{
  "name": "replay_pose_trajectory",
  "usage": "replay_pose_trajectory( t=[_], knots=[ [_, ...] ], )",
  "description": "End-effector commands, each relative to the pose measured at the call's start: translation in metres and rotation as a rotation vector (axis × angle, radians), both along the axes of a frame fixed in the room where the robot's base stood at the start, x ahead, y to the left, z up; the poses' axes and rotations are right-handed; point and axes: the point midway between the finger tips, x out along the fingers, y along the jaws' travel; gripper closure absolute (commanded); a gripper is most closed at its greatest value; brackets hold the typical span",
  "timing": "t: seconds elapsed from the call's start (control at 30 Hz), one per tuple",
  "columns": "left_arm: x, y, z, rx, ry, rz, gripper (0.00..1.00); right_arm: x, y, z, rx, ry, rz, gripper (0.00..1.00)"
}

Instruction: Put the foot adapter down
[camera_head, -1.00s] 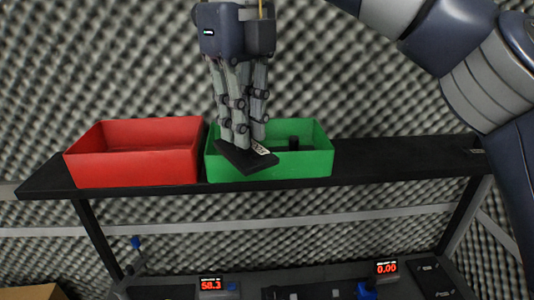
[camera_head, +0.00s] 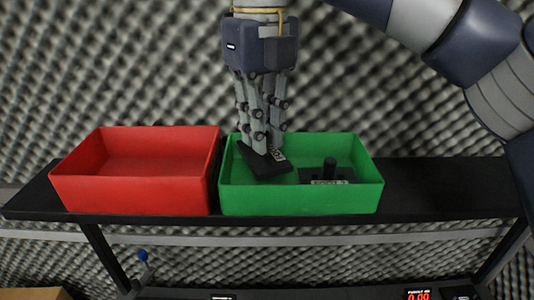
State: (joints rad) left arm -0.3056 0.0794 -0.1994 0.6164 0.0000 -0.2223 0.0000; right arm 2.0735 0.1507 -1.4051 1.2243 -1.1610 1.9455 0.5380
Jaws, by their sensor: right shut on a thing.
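My right gripper (camera_head: 262,150) points down over the left half of the green bin (camera_head: 300,200). It is shut on a flat black plate, the foot adapter (camera_head: 264,163), which has a small white label. The adapter is tilted and sits at about the height of the bin's rim; I cannot tell whether it touches the bin. Another black part (camera_head: 328,172) with an upright post and a white label lies inside the bin on the right. My left gripper does not show.
An empty-looking red bin (camera_head: 135,192) stands left of the green bin on a black shelf (camera_head: 440,190). The shelf is clear on the right. Grey foam covers the wall behind. A red-lit display (camera_head: 418,295) shows at the bottom edge.

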Motion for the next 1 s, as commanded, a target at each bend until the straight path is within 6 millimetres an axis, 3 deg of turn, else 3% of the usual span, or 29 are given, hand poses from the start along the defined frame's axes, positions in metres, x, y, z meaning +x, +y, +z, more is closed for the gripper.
replay_pose_trajectory(
  t=[0.1,0.23,0.4,0.57,0.87,0.9,0.97,1.0],
  knots=[
    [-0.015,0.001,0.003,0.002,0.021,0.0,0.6,0.001,-0.001,-0.007,0.0,0.001,-0.001,1.0],
    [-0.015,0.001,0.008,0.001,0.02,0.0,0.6,0.0,-0.001,-0.02,-0.001,0.003,0.0,1.0],
    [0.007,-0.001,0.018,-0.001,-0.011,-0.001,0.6,0.001,-0.001,-0.042,0.0,0.002,0.0,1.0],
    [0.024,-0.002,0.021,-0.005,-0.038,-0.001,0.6,0.001,0.0,-0.05,0.002,0.0,-0.001,1.0],
    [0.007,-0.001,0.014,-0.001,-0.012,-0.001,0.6,0.001,0.0,-0.055,0.002,0.001,-0.001,1.0],
    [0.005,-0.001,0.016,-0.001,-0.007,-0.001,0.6,0.001,0.0,-0.053,0.001,0.001,-0.001,0.75],
    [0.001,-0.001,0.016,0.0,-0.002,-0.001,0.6,0.001,0.0,-0.053,0.001,0.001,-0.001,0.64],
    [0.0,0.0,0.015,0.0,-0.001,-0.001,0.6,0.001,0.0,-0.053,0.001,0.001,-0.001,0.64]
  ],
)
